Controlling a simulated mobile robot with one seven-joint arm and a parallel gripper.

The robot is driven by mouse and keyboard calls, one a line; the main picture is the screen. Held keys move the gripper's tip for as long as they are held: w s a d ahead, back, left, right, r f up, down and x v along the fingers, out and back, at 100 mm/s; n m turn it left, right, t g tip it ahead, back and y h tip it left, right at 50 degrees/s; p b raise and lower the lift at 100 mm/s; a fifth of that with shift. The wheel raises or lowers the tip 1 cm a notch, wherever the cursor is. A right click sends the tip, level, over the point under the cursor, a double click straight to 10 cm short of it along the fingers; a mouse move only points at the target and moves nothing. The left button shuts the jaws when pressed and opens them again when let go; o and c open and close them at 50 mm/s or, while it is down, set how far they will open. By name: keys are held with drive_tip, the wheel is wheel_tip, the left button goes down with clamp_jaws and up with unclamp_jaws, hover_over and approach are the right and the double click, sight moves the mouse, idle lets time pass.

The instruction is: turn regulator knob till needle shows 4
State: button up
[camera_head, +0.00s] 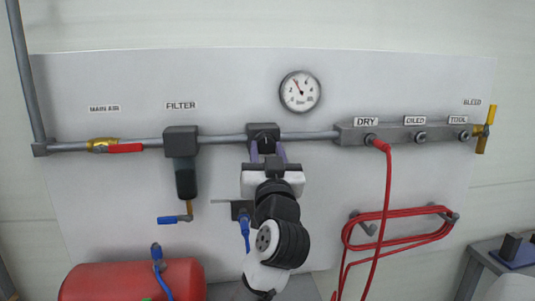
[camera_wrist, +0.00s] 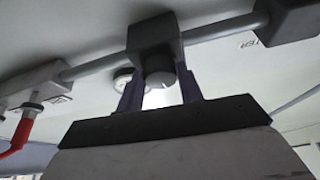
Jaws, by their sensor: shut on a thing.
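The regulator (camera_head: 263,130) is a dark block on the grey pipe, right of the filter. My gripper (camera_head: 267,152) reaches up to it from below, its two purplish fingers on either side of the round dark knob (camera_head: 265,145). In the wrist view the knob (camera_wrist: 159,76) sits between the fingers of my gripper (camera_wrist: 160,88), under the regulator block (camera_wrist: 155,36). The gripper is shut on the knob. The round white gauge (camera_head: 300,92) is above and right; its needle points up and slightly left. Its numerals are too small to read. The gauge (camera_wrist: 123,82) is partly hidden in the wrist view.
The filter (camera_head: 181,150) hangs left of the regulator, past it the red-handled main air valve (camera_head: 120,147). The outlet manifold (camera_head: 400,131) is to the right, with a red hose (camera_head: 388,190) plugged in at DRY. A red tank (camera_head: 130,280) stands lower left.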

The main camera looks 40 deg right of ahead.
drive_tip(key=o, duration=1)
drive_tip(key=shift+b+v, duration=3.35)
drive_tip(key=shift+v, duration=3.6)
